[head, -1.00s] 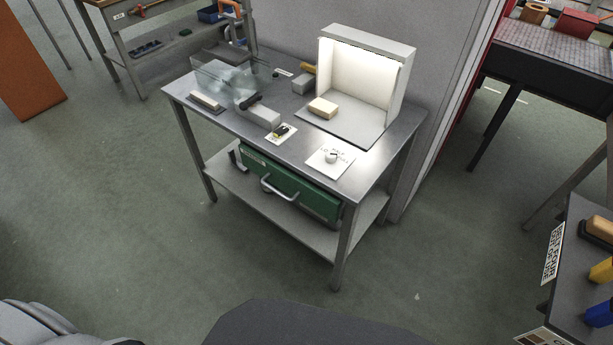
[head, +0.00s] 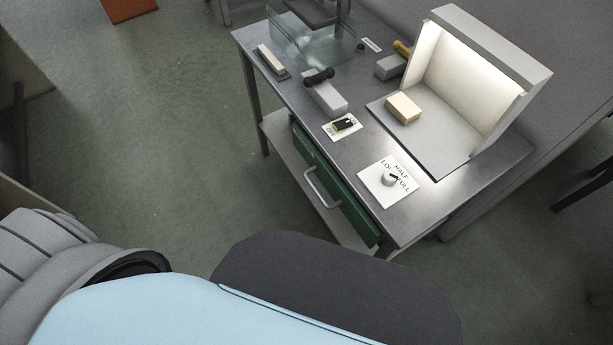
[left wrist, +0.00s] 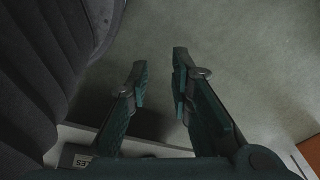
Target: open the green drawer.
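The green drawer (head: 333,191) sits under the top of the metal table, with a light grey bar handle (head: 320,188) on its front. The drawer front looks flush with its housing, so it appears closed. My left gripper (left wrist: 159,75) shows in the left wrist view with its two fingers apart and nothing between them; bare floor lies beyond it. It is away from the drawer, which is not seen in that view. My right gripper is not in view.
Open floor (head: 190,150) lies left of the table.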

